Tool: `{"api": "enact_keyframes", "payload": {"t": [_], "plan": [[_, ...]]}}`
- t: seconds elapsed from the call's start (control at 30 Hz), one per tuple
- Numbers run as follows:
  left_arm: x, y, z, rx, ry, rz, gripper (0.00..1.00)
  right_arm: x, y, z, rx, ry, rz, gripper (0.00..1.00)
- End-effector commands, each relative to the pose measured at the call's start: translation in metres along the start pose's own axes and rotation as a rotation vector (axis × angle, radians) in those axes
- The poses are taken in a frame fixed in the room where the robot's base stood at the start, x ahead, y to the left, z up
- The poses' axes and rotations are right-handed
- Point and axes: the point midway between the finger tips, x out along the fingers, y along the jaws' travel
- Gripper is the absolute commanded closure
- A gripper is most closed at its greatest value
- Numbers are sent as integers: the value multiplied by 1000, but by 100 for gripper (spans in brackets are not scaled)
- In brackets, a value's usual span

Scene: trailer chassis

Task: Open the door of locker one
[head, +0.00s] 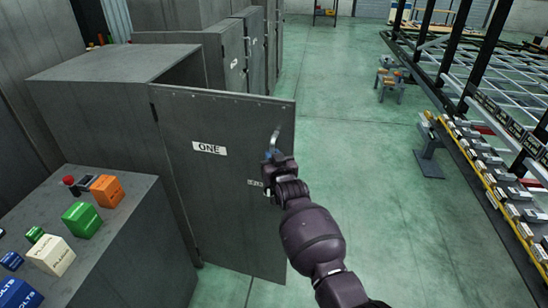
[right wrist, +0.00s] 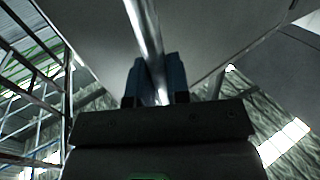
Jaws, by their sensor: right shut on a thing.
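The locker one door (head: 215,190) is a dark grey panel with a white label reading ONE (head: 209,148). It stands ajar, swung out from the grey locker (head: 105,75), with a dark gap along its top left. A metal handle (head: 275,135) is near the door's right edge. My right gripper (head: 273,155) is at the handle, shut on it. In the right wrist view the shiny handle bar (right wrist: 145,35) runs between the two blue fingers (right wrist: 160,80). My left gripper is not in view. The locker's inside is mostly hidden by the door.
A grey cabinet (head: 135,235) at the lower left carries coloured boxes, including a green one (head: 82,220) and an orange one (head: 106,191). More lockers (head: 235,55) stand behind. The green floor (head: 330,110) is clear to the right, up to the trailer chassis (head: 480,150).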

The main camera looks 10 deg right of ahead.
Motion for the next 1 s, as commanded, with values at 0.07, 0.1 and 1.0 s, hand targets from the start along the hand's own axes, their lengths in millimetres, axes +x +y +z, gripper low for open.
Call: {"api": "enact_keyframes", "payload": {"t": [0.07,0.1,1.0], "plan": [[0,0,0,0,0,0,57,1,-5,-3,-5,4,-7,100],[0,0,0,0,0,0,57,1,-5,-3,-5,4,-7,100],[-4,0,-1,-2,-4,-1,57,-16,-1,-1,-1,2,-1,59]]}}
